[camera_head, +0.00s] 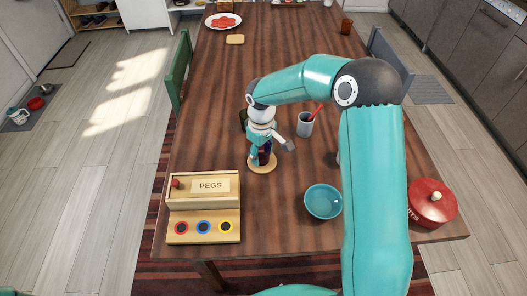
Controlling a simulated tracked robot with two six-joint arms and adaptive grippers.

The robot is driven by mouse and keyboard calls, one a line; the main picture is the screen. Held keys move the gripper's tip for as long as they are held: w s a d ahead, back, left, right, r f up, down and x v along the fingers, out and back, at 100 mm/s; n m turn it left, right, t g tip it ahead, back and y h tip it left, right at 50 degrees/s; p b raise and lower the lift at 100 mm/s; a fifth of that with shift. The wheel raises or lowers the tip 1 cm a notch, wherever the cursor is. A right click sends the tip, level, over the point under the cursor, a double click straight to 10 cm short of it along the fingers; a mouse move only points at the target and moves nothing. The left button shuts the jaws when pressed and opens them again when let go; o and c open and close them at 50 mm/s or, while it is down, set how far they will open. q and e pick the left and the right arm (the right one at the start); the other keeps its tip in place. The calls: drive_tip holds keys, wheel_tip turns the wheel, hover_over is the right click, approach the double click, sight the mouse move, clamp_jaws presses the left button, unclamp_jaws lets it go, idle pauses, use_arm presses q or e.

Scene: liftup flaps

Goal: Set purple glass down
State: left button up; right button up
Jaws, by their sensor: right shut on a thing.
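My right gripper (268,150) comes in from the right and points down over the middle of the table. It is shut on the purple glass (265,147), a small dark purple shape largely hidden by the fingers. The glass is above a round light wooden coaster (262,168). I cannot tell whether its base touches the coaster. My left gripper is not in view.
A wooden PEGS box (203,188) stands at the front left. A teal bowl (323,202) and a red lidded pot (432,203) are at the front right. A grey cup (305,125) with a red stick stands right of the gripper. The table's left middle is clear.

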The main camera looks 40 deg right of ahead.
drive_tip(key=shift+f, duration=0.1)
drive_tip(key=o, duration=1.2)
drive_tip(key=shift+o, duration=0.2)
drive_tip(key=shift+r, duration=0.25)
wheel_tip(320, 180, up, 12)
drive_tip(key=shift+f, duration=0.15)
